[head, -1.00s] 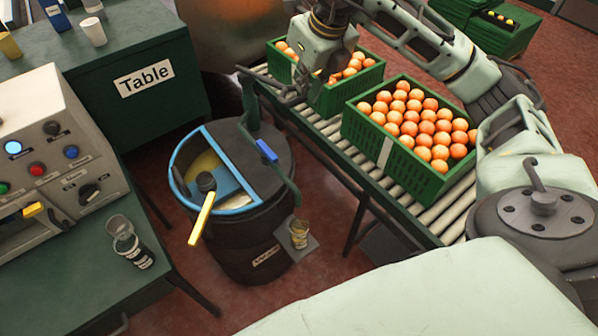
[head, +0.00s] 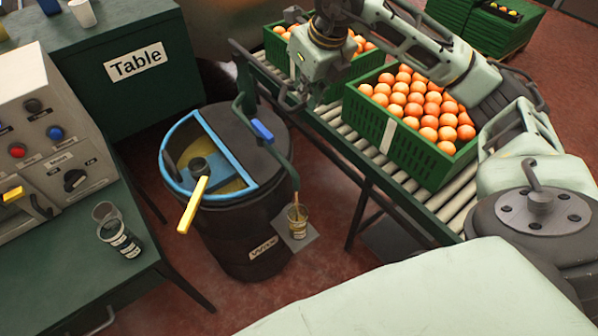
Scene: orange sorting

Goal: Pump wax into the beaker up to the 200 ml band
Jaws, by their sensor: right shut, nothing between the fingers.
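The dark wax drum (head: 225,245) stands on the floor, its blue-rimmed half opening showing yellow wax inside. A pump pipe with a blue grip (head: 262,131) rises beside the lid and bends down over the beaker. The beaker (head: 297,222) stands upright on a small grey shelf at the drum's right side. It holds some amber wax, and a thin amber streak shows above it under the spout. The band marks are too small to read. My right gripper (head: 290,104) is shut and empty above the drum's back right, near the pump. My left gripper is out of view.
A ladle with a yellow handle (head: 190,207) rests at the drum opening. A conveyor (head: 345,150) with green crates of oranges (head: 415,112) runs to the right. A control panel (head: 45,135) and a dark glass (head: 118,236) stand on the left bench.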

